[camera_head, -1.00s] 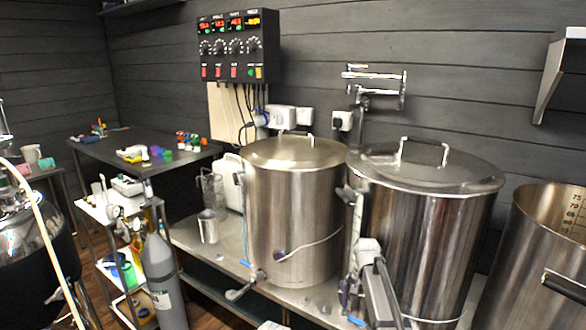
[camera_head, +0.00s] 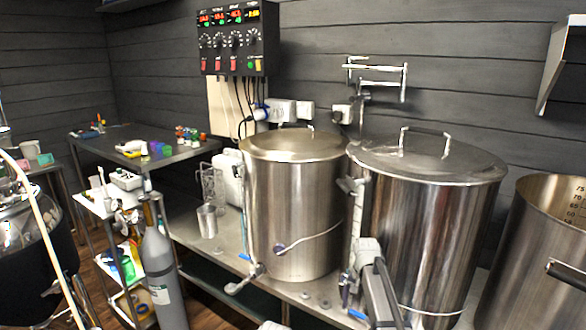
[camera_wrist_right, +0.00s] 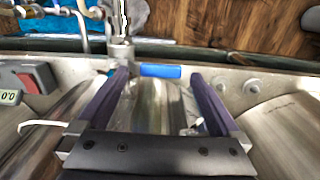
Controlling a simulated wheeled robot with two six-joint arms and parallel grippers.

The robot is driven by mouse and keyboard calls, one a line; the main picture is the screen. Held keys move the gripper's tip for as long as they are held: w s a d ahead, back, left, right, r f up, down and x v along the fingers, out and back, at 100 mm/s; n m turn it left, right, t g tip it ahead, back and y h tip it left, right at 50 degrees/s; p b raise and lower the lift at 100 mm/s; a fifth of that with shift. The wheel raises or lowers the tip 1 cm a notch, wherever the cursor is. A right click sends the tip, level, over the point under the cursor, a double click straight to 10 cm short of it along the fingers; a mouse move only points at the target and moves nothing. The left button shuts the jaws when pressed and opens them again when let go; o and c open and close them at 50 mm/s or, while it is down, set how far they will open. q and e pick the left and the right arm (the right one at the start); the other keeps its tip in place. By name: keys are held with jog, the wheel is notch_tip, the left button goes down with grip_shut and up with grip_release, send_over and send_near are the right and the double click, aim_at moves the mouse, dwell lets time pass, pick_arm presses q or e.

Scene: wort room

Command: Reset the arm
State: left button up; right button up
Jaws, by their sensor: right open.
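My right gripper (camera_head: 388,316) is low in front of the large lidded kettle (camera_head: 440,235) in the head view, its fingers pointing down. In the right wrist view the gripper (camera_wrist_right: 160,74) has its two dark fingers spread apart, with nothing held between them. A blue valve handle (camera_wrist_right: 160,71) shows between the fingertips in that view. The gap in depth between it and the fingers cannot be told. My left gripper is not in view.
Another lidded kettle (camera_head: 293,210) stands to the left on the steel counter (camera_head: 205,247). An open pot (camera_head: 520,260) is at the right. A grey gas cylinder (camera_head: 158,270) and a small shelf trolley (camera_head: 97,210) stand at the left. Small discs (camera_wrist_right: 235,87) lie on the counter.

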jog(key=shift+s+f, duration=0.1)
jog(key=shift+f, duration=0.6)
jog(key=shift+s+a+r+n, duration=0.25)
jog(key=shift+s+n, duration=0.05)
jog(key=shift+n, duration=0.3)
jog(key=n, duration=0.1)
jog(key=s+n, duration=0.1)
jog(key=n, duration=0.1)
jog(key=shift+s+a, duration=0.25)
jog(key=shift+s, duration=0.05)
pick_arm(q)
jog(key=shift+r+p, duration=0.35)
jog(key=shift+p, duration=0.5)
pick_arm(e)
jog(key=shift+s+r+n, duration=0.25)
jog(key=shift+s+n, duration=0.25)
jog(key=shift+n, duration=0.5)
jog(key=shift+s+r+n, duration=0.25)
jog(key=shift+s+n, duration=0.25)
jog(key=shift+n, duration=0.5)
jog(key=shift+s+r+n, duration=0.25)
jog(key=shift+s+n, duration=0.25)
jog(key=shift+n, duration=0.5)
